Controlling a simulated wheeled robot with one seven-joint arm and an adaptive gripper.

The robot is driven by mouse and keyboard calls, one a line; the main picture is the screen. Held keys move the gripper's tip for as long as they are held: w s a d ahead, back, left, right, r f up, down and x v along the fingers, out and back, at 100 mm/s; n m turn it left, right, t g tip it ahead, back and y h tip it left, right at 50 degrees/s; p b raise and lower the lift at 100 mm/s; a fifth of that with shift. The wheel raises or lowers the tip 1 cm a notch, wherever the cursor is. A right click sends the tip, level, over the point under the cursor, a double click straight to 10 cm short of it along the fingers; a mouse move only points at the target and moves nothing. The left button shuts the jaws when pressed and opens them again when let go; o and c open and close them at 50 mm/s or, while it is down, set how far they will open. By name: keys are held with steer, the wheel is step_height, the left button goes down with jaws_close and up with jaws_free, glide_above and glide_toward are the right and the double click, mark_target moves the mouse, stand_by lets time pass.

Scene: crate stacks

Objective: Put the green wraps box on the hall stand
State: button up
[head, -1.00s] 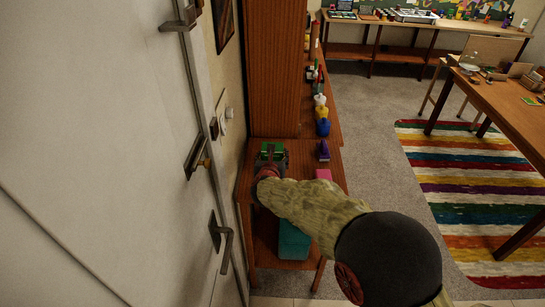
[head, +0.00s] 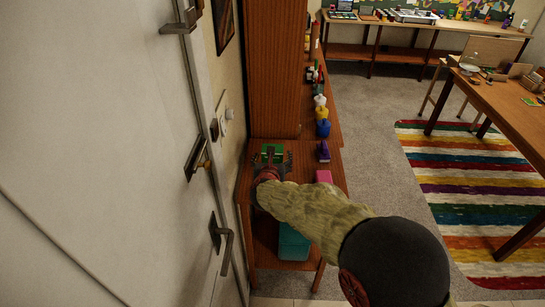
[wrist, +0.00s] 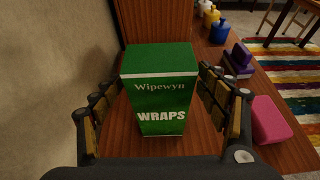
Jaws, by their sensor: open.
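The green wraps box (wrist: 160,95) stands upright on the wooden top of the stand (head: 304,163) by the door, its "WRAPS" label facing the wrist camera. In the head view the box (head: 272,149) shows just beyond my gripper (head: 272,161). In the wrist view my gripper (wrist: 158,82) is open, with one finger on each side of the box and a visible gap on both sides.
A purple item (wrist: 238,60) and a pink block (wrist: 270,120) lie right of the box. A tall wooden panel (head: 273,70) rises behind it, and a wall is close on the left. Blue and yellow bottles stand farther along. A teal bin (head: 293,243) sits below.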

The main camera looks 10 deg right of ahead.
steer(key=s+a+r+n+g+y+p, duration=0.1)
steer(key=s+a+r+n+y, duration=0.3)
steer(key=s+r+n, duration=0.5)
steer(key=s+a+r+n+y+p, duration=0.1)
steer(key=s+a+r+n+y, duration=0.2)
steer(key=s+a+r+n, duration=0.5)
steer(key=s+d+n+g+h, duration=0.1)
steer(key=s+d+n+g, duration=0.1)
steer(key=s+d+n, duration=0.2)
steer(key=s+d+f+n+g+h, duration=0.1)
steer(key=s+d+n, duration=0.3)
steer(key=s+n, duration=0.7)
steer(key=s+d+f+n+g, duration=0.1)
steer(key=s+d+n+g, duration=0.2)
steer(key=s+n, duration=0.4)
steer(key=shift+s+d+n+h, duration=0.3)
steer(key=shift+s+d+h, duration=0.15)
steer(key=shift+d, duration=0.3)
